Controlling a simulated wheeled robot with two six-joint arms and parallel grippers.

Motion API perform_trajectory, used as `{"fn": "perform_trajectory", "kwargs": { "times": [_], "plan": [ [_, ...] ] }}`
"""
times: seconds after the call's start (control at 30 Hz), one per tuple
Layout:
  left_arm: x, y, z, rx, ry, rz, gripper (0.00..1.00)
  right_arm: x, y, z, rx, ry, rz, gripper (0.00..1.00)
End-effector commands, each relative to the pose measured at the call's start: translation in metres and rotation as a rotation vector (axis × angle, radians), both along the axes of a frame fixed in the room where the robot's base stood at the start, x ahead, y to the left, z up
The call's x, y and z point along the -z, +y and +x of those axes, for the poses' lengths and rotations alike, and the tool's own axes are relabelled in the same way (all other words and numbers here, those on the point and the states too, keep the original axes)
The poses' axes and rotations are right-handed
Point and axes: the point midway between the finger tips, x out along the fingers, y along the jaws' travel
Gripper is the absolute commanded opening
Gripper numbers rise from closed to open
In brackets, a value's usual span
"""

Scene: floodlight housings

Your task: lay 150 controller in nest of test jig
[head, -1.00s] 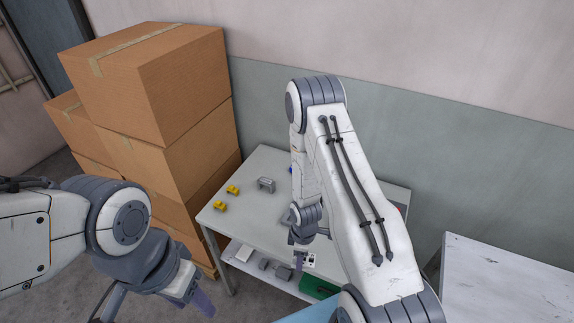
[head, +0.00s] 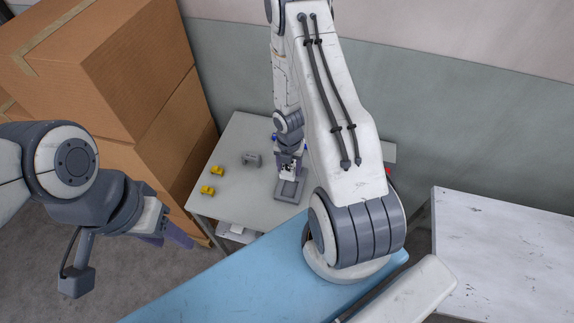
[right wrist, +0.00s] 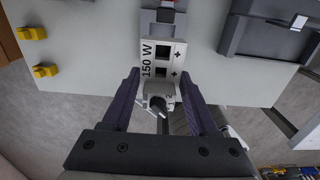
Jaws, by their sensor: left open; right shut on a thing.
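The 150 controller (right wrist: 158,58) has a white face marked "150 W", with dark square openings and plus marks. My right gripper (right wrist: 160,84) is shut on it, one purple finger on each side. In the head view the controller (head: 288,169) is at the right gripper (head: 287,175), over the grey test jig (head: 291,195). Part of the jig (right wrist: 164,17) shows beyond the controller in the right wrist view. I cannot tell whether the controller touches the nest. My left gripper (head: 178,236) is open and empty, left of the table.
Stacked cartons (head: 130,85) rise at left; a white table (head: 490,250) stands at right.

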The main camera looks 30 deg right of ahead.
Motion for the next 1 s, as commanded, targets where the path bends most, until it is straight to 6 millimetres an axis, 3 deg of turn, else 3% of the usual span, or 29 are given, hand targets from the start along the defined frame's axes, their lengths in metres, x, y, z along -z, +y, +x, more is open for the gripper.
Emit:
{"fn": "perform_trajectory", "kwargs": {
  "times": [0.2,1.0],
  "plan": [
    [-0.006,0.0,0.0,-0.001,-0.001,-0.001,0.5,0.001,-0.003,0.002,0.001,0.001,0.001,0.0],
    [0.079,0.0,0.0,-0.009,0.001,0.0,0.5,0.085,-0.001,0.003,0.0,0.0,0.0,0.0]
  ]
}}
